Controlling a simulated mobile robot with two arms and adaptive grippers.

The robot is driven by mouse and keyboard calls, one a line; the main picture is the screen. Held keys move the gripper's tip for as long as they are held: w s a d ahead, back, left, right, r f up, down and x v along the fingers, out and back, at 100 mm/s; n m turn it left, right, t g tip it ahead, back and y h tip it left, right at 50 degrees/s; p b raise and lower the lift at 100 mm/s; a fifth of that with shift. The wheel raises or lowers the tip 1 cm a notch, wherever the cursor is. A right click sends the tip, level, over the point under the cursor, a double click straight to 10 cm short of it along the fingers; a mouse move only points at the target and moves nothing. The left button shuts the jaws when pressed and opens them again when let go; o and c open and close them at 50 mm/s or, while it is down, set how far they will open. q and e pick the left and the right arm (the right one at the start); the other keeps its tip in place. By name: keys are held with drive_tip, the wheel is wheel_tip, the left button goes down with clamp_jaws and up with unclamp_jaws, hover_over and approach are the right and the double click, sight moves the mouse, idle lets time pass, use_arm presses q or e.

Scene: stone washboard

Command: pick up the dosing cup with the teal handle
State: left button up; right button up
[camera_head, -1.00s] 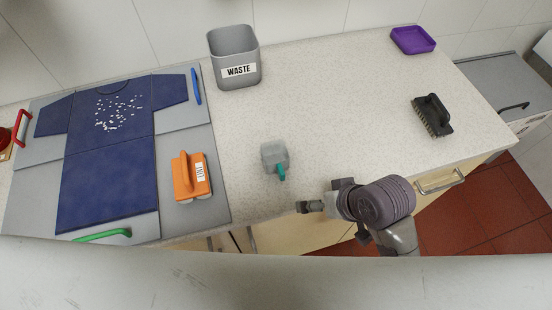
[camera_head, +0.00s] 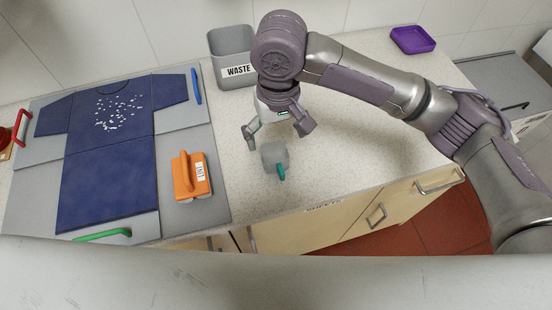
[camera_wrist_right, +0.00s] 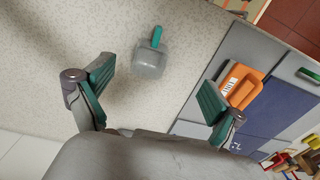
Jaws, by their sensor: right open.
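The dosing cup (camera_head: 274,155) is a small grey translucent cup with a teal handle (camera_head: 281,172). It stands on the speckled counter, its handle toward the front edge. My right gripper (camera_head: 279,135) is open and empty just behind and above the cup, fingers pointing down. In the right wrist view the cup (camera_wrist_right: 150,62) lies ahead of the open fingers (camera_wrist_right: 155,90), apart from both, with its teal handle (camera_wrist_right: 157,37) pointing away. My left gripper is not in view.
An orange lint brush (camera_head: 190,178) lies left of the cup on the grey board (camera_head: 190,218) with the blue shirt (camera_head: 105,170). The waste bin (camera_head: 232,48) stands behind, partly hidden by my right arm. A purple tray (camera_head: 413,40) is at the back right.

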sight(278, 163)
drive_tip(key=f, duration=0.4)
drive_tip(key=f+p, duration=0.1)
drive_tip(key=f, duration=0.3)
drive_tip(key=shift+w+d, duration=0.15)
drive_tip(key=shift+d, duration=0.05)
drive_tip(key=f, duration=0.1)
drive_tip(key=f+p, duration=0.1)
drive_tip(key=f, duration=0.2)
drive_tip(key=shift+w+f+p, duration=0.4)
drive_tip(key=shift+f, duration=0.35)
drive_tip(key=shift+c, duration=0.4)
drive_tip(key=c, duration=0.8)
